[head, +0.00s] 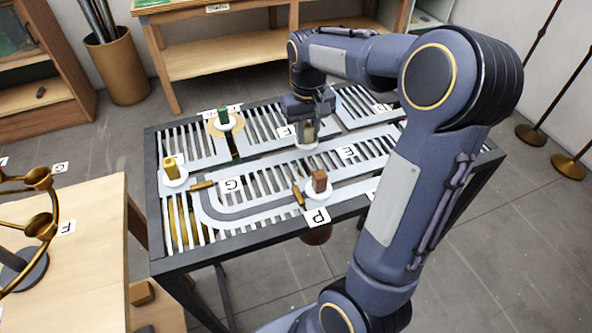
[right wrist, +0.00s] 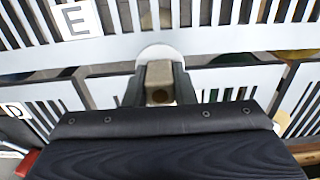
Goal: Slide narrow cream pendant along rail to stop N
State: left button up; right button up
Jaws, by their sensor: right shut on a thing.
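The rail table (head: 208,232) has a dark frame and a pale slatted top with winding slots. My right gripper (head: 308,130) points down over its middle, near labels F (head: 285,131) and E (head: 347,152). It is shut on a beige block (right wrist: 159,78), the handle on a white disc (head: 306,146) at a slot. This looks like the cream pendant's handle; the shade below is hidden. In the right wrist view the fingers (right wrist: 160,88) stand on either side of the block. I cannot read an N on any label. My left gripper is not in view.
Other handles on white discs stand in the slots: green (head: 223,114), yellow (head: 171,165) and brown (head: 319,180). Small brass bars (head: 203,185) lie by the slot near label G (head: 231,185). A wooden table (head: 95,235) with a brass lamp frame stands at left.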

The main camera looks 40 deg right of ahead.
jog(key=shift+s+d+p, duration=0.5)
jog(key=shift+s+d, duration=0.45)
jog(key=shift+d, duration=2.1)
jog(key=shift+s+d+p, duration=0.5)
jog(key=shift+s+d, duration=0.5)
jog(key=shift+d, duration=2.05)
jog(key=shift+s+d+p, duration=0.5)
jog(key=shift+s+d, duration=0.45)
jog(key=shift+d, duration=2.1)
jog(key=d, duration=0.1)
jog(key=s+d+p, duration=0.1)
jog(key=d, duration=0.3)
jog(key=shift+s+d+p, duration=0.25)
jog(key=shift+s+p, duration=0.15)
jog(key=s+a+b, duration=0.4)
jog(key=s, duration=0.9)
jog(key=shift+s+a, duration=0.15)
jog(key=shift+s, duration=0.05)
